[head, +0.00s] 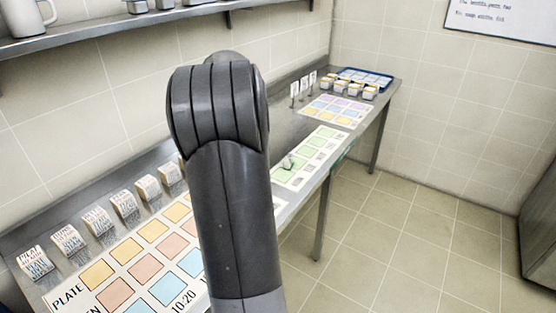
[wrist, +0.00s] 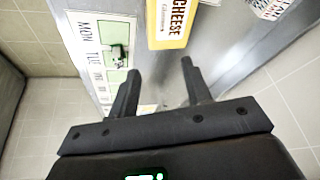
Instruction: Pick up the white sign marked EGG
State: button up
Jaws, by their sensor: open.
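Several small white signs (head: 303,86) stand upright on the far part of the steel counter in the head view. Their lettering is too small to read, so I cannot tell which one is marked EGG. No sign marked EGG is readable in the wrist view. My gripper (wrist: 160,76) is open in the wrist view, with nothing visible between its fingers. A yellow and white item lettered CHEESE (wrist: 170,27) lies just beyond the fingertips. In the head view my own arm hides the gripper and the middle of the counter.
A printed mat (wrist: 84,28) with MON and TUE carries a small green object (wrist: 118,54). A blue tray (head: 366,76) and several small tubs (head: 341,86) stand at the far end. Several lettered blocks (head: 123,203) line the wall beside a colored chart (head: 134,268). A shelf (head: 110,24) runs above.

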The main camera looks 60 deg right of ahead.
aim_at(289, 156)
jog(key=s+d+f+m+g, duration=0.1)
jog(key=s+d+f, duration=0.25)
jog(key=d, duration=0.35)
jog(key=s+d+f+m+g, duration=0.15)
jog(key=d+f, duration=0.25)
jog(key=d, duration=0.4)
jog(key=shift+t, duration=0.45)
jog(key=x, duration=0.7)
jog(key=s+x, duration=0.1)
jog(key=x, duration=0.2)
jog(key=shift+w+a+f, duration=0.1)
jog(key=shift+f, duration=0.35)
grip_shut()
